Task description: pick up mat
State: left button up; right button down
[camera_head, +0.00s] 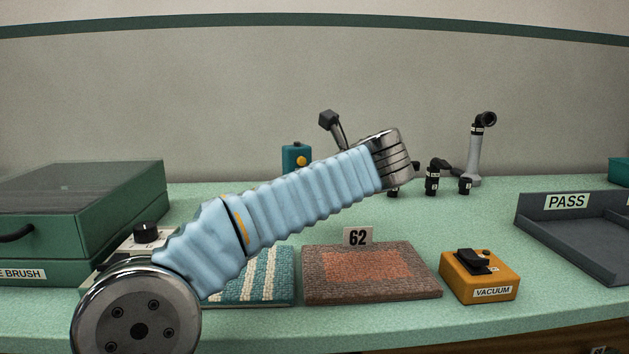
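A grey-brown mat with an orange centre (370,270) lies flat on the green bench, right of the middle. A teal mat with cream stripes (262,280) lies to its left, partly hidden behind my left arm. My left arm, in a light blue sleeve, reaches from the lower left up to the right, above and in front of the mats. It ends in a metal wrist above the bench's back part; the fingers cannot be made out clearly, and nothing shows held. Neither mat is visibly touched. My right gripper is not in view.
A card reading 62 (357,237) stands behind the brown mat. An orange VACUUM box (480,277) is right of it, and a grey PASS tray (566,236) farther right. A green lidded case (75,215) stands left. A grey post (476,155) and small black fittings stand behind.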

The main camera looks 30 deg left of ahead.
aim_at(359, 269)
jog(key=k+l, duration=0.2)
jog(key=l, duration=0.15)
jog(key=k+l, duration=0.15)
jog(key=l, duration=0.25)
jog(key=k+l, duration=0.2)
jog(key=l, duration=0.15)
jog(key=k+l, duration=0.15)
jog(key=l, duration=0.2)
jog(key=k+l, duration=0.2)
jog(key=l, duration=0.2)
